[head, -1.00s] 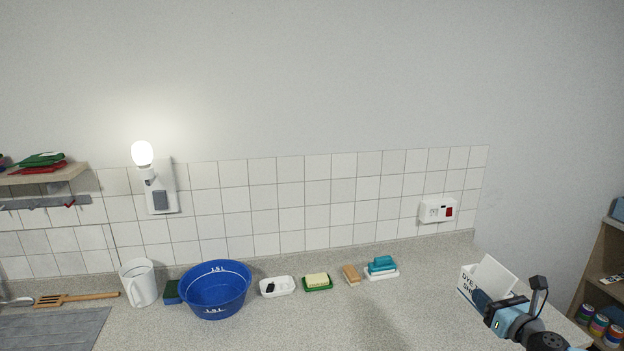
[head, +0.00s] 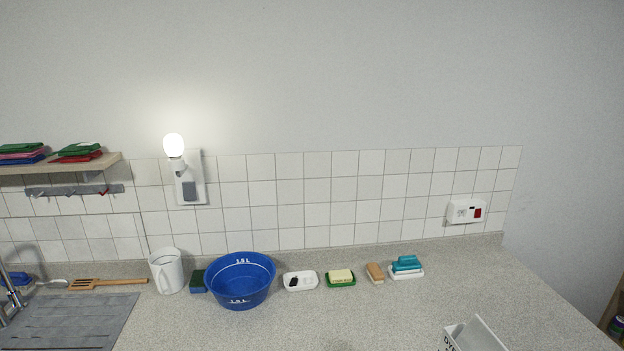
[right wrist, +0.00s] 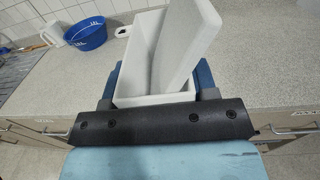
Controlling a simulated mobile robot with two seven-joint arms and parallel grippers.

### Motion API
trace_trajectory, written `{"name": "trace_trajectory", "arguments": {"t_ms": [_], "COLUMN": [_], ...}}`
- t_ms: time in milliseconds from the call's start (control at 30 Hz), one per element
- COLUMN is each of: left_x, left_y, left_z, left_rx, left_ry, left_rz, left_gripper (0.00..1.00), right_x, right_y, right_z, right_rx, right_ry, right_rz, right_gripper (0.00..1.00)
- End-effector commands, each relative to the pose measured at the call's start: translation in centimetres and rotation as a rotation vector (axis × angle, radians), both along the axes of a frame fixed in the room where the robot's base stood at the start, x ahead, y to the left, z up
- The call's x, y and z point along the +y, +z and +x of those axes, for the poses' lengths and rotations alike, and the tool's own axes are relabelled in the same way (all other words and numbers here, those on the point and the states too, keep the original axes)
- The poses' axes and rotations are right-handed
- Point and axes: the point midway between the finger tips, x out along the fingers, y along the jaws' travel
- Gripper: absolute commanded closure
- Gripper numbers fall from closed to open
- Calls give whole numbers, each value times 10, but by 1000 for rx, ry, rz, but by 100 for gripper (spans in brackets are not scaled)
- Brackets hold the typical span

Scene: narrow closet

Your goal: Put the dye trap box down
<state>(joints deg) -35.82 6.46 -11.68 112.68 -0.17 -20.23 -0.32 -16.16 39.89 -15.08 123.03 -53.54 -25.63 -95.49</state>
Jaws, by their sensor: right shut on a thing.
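The dye trap box (head: 455,337) is white with dark lettering and a raised lid flap, and it shows only partly at the bottom edge of the head view, right of centre. In the right wrist view the box (right wrist: 139,62) fills the upper middle, its lid standing tilted open. My right gripper (right wrist: 155,88) is shut on the box, with a blue finger on each side. The box is at the front part of the worktop (head: 390,315); I cannot tell whether its base touches the surface. My left gripper is in neither view.
Along the tiled wall stand a white jug (head: 167,271), a blue basin (head: 240,280), a white dish (head: 300,281), a green soap dish (head: 341,279), a brush (head: 375,272) and a teal sponge on a tray (head: 406,264). The worktop's right part is clear.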

Motion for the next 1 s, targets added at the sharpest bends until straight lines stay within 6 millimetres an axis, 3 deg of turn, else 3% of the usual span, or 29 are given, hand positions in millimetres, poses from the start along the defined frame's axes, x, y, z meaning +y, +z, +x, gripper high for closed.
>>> {"name": "trace_trajectory", "arguments": {"t_ms": [500, 1000], "left_x": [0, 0], "left_y": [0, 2], "left_z": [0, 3], "left_rx": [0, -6], "left_ry": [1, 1], "left_rz": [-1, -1], "left_gripper": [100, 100], "right_x": [87, 94], "right_y": [-3, -1], "right_z": [-1, 0], "right_rx": [-1, -1], "right_ry": [-90, -97], "right_rz": [4, -5], "right_gripper": [76, 76]}}
